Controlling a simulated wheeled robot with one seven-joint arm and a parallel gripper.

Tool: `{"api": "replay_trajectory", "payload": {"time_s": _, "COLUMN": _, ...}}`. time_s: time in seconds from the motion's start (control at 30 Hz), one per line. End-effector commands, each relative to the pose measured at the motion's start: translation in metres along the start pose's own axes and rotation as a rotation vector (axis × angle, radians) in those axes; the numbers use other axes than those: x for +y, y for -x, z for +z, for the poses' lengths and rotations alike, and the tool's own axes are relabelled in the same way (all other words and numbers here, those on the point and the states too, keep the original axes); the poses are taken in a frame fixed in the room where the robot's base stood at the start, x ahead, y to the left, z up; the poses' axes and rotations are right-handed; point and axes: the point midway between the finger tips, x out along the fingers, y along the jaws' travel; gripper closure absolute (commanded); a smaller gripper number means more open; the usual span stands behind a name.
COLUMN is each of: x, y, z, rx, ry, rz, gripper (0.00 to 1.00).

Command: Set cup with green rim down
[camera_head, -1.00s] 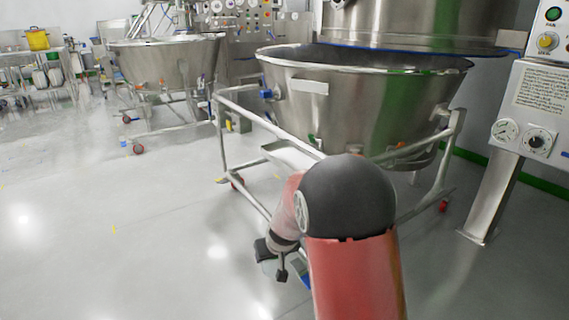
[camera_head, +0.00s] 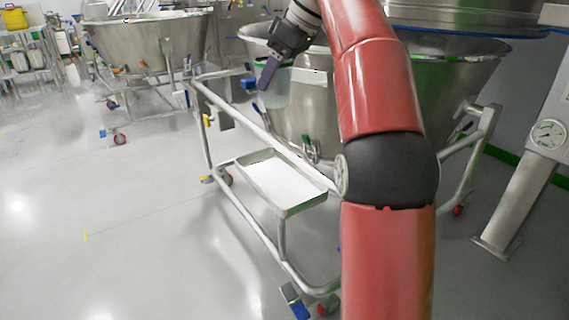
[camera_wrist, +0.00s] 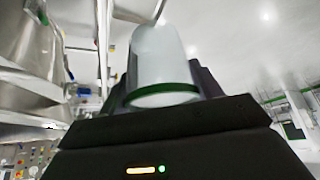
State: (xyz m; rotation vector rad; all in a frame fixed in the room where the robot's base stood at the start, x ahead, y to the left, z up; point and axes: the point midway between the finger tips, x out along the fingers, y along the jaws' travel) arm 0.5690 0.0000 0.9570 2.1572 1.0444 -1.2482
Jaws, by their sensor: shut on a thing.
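My gripper (camera_head: 271,72) is shut on a pale cup (camera_head: 276,88), held in the air in front of the large steel bowl. The cup also shows in the wrist view (camera_wrist: 158,60), between the dark fingers, with its green rim (camera_wrist: 163,95) towards the camera. In the head view the fingers and hand cover part of the cup. A shallow steel tray (camera_head: 281,181) sits low on the trolley frame, below and apart from the cup. The tray looks empty.
The large steel bowl (camera_head: 303,112) stands on a tubular trolley frame (camera_head: 250,125) with wheels. A second steel bowl (camera_head: 150,42) is at the back left. A panel post with a gauge (camera_head: 547,134) is at the right. The floor (camera_head: 120,260) at the left is clear.

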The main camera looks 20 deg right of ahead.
Motion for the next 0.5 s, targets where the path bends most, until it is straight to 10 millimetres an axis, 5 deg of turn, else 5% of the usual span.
{"api": "replay_trajectory", "payload": {"time_s": 0.5, "x": -0.003, "y": -0.108, "z": 0.065, "rx": -0.001, "ry": 0.002, "rz": -0.005, "gripper": 0.58}}
